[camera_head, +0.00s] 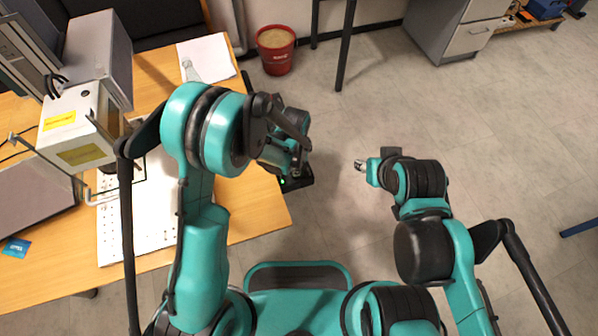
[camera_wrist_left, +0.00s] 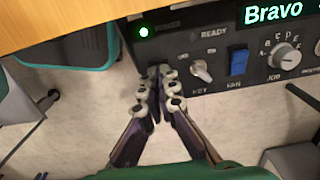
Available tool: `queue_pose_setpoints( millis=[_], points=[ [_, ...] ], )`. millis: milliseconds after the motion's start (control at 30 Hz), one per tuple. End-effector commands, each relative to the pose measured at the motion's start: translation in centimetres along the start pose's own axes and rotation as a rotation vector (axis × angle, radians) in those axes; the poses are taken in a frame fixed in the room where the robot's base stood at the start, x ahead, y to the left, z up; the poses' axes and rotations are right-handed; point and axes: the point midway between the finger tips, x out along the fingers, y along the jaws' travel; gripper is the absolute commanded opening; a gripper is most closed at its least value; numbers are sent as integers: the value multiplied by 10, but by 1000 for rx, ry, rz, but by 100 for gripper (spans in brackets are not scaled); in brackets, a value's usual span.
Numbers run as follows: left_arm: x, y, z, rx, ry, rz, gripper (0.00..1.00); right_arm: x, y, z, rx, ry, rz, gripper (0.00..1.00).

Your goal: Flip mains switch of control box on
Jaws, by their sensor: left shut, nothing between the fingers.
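The black control box (camera_wrist_left: 215,75) fills the top of the left wrist view, with a lit green lamp (camera_wrist_left: 144,31), a key switch (camera_wrist_left: 201,71), a blue switch (camera_wrist_left: 239,62) and a round knob (camera_wrist_left: 286,56). In the head view, a dark corner of the control box (camera_head: 297,184) shows below my left gripper. My left gripper (camera_wrist_left: 163,76) is shut and empty, its fingertips at the box's left front, left of the key switch. The fingertips cover that part of the panel, and I cannot tell whether they touch it. My right gripper (camera_head: 361,165) is over the floor, too small to judge.
The wooden table (camera_head: 262,205) edge lies just beside the control box. On the table stand a white marker machine (camera_head: 95,100) and a perforated white plate (camera_head: 150,235). A red bucket (camera_head: 276,62) stands on the floor. The floor around my right arm is clear.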

Motion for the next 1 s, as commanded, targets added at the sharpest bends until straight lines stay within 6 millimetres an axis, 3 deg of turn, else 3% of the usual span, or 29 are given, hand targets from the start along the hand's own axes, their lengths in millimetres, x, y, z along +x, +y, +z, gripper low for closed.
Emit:
queue_pose_setpoints(
  millis=[700,1000],
  points=[
    [-62,0,0,0,0,0,0,-33,0,-24,0,0,0,40],
    [-66,0,0,0,0,0,0,-34,0,-24,0,0,0,40]
  ],
)
